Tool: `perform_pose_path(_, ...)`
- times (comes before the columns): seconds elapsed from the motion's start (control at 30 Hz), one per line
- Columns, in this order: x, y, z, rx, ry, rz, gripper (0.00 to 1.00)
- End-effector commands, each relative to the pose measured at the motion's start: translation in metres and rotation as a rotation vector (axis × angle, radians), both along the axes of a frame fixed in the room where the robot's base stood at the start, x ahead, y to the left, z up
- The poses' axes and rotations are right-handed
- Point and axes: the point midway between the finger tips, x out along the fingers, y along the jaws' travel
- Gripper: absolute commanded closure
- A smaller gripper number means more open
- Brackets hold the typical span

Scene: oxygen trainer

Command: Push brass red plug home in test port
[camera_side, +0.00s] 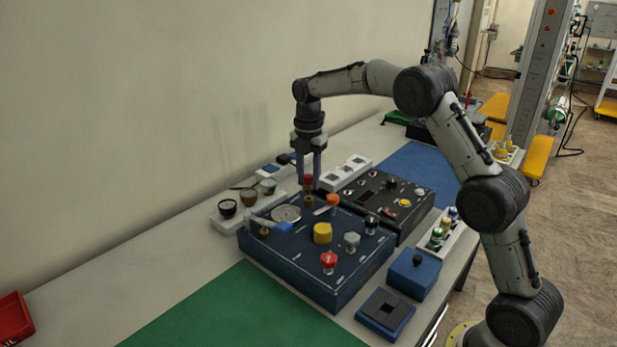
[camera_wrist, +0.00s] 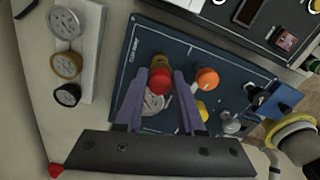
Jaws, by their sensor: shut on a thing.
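The brass plug with a red top (camera_side: 308,181) is between the fingertips of my gripper (camera_side: 311,186), over the far edge of the dark blue panel box (camera_side: 305,268). In the wrist view the plug's red top (camera_wrist: 160,80) sits between the purple fingers of my gripper (camera_wrist: 159,83), with brass (camera_wrist: 160,61) showing beyond it. My gripper is shut on the plug and points down. The plug looks upright. The test port is hidden under the plug, and I cannot tell how deep the plug sits in it.
An orange knob (camera_side: 333,200) stands close right of the plug, and a round gauge (camera_side: 287,213) close left. A blue lever (camera_side: 272,226), yellow knob (camera_side: 322,233) and red knob (camera_side: 329,262) are also on the panel. A black panel box (camera_side: 388,198) adjoins behind. The green mat (camera_side: 240,310) is clear.

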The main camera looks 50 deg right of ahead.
Motion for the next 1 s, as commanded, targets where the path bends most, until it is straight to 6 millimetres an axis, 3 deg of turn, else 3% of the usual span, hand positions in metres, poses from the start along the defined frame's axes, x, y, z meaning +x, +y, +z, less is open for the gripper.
perform_pose_path(1.0, 0.0004, -0.0001, -0.0095, 0.000, -0.001, 0.000, 1.00)
